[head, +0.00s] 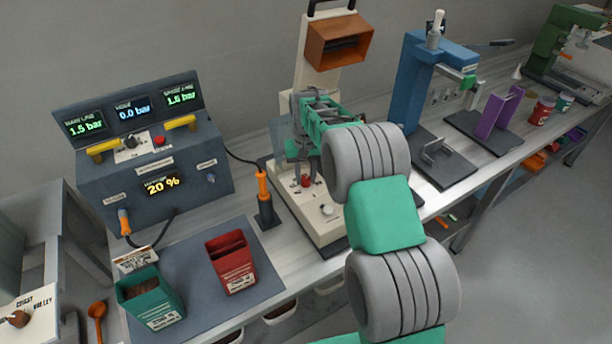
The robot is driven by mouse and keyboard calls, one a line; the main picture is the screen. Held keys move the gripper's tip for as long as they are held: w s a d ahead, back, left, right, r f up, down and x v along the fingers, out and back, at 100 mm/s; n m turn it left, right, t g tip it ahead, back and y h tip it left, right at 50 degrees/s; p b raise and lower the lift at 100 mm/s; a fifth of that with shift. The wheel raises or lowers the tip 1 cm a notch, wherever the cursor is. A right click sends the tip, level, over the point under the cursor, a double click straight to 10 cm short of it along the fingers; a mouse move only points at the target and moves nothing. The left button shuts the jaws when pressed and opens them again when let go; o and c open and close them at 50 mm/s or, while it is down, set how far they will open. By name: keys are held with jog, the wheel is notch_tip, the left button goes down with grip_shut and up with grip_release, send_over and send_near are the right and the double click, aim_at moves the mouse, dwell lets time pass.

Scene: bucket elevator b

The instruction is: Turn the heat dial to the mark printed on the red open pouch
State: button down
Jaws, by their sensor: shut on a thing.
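The red open pouch (238,281) stands upright on the dark blue mat. Its white label is too small to read. The cream machine (285,202) behind it has a red button (306,181) and a pale round knob (328,210) on its front panel. I cannot tell which control is the heat dial. My gripper (298,168) is over the upper part of this panel, behind and left of the pale knob. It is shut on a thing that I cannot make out. My green and grey arm covers the panel's right side.
A teal open pouch (152,304) stands left of the red one. An orange-handled tool (264,190) stands upright in a holder beside the machine. A dark control box (152,180) shows 20 %. A blue press (412,85) stands to the right. The mat (200,325) has bare room in front.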

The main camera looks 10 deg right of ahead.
jog(key=shift+n, duration=0.4)
jog(key=n+b, duration=0.1)
jog(key=n, duration=0.1)
jog(key=shift+n, duration=0.4)
jog(key=n+b, duration=0.1)
jog(key=n, duration=0.2)
jog(key=shift+n, duration=0.3)
jog(key=n+b, duration=0.1)
jog(key=n, duration=0.2)
jog(key=shift+r+n, duration=0.1)
jog(key=shift+n, duration=0.2)
jog(key=n, duration=0.4)
jog(key=shift+n, duration=0.3)
jog(key=n+b, duration=0.1)
jog(key=n, duration=1)
jog(key=shift+w+n, duration=0.1)
jog(key=shift+n, duration=0.2)
jog(key=shift+r, duration=0.1)
